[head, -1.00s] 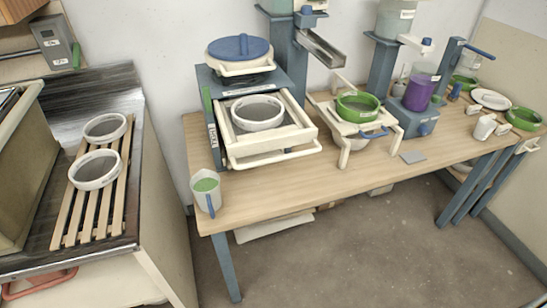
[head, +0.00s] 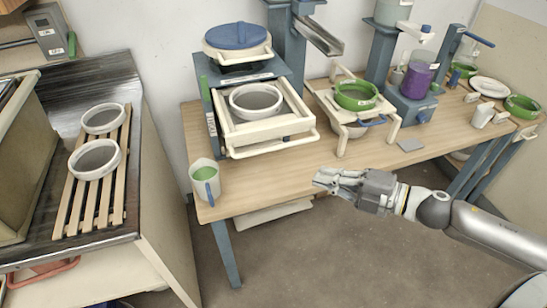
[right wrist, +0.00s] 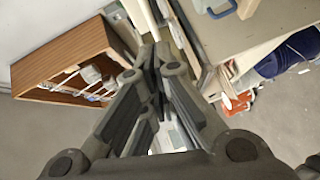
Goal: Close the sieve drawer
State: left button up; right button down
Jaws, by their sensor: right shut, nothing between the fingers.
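The sieve drawer (head: 272,148) is a cream frame with a bar handle at its front, pulled out from the blue-grey cabinet (head: 240,84) on the wooden table. A round white sieve (head: 256,101) sits in the drawer. My right gripper (head: 318,181) is shut and empty, in front of the table's front edge, to the lower right of the drawer handle and apart from it. In the right wrist view its fingers (right wrist: 157,62) are together with nothing held. The drawer cannot be made out there. My left gripper is out of view.
A cup of green glaze (head: 205,182) stands at the table's left front corner, near the drawer. A green sieve (head: 356,96) rests on a cream stand right of the drawer. Two white sieves (head: 95,159) lie on a slatted rack at left.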

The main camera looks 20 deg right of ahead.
jog(key=s+a+r+n, duration=0.1)
jog(key=a+r, duration=0.1)
jog(key=p, duration=0.5)
send_near(254, 154)
jog(key=shift+w+a, duration=0.9)
jog(key=shift+a, duration=0.6)
jog(key=shift+w+f+g+y, duration=0.2)
jog(key=shift+w, duration=0.2)
jog(key=shift+w+f+g+y, duration=0.2)
jog(key=shift+w, duration=0.2)
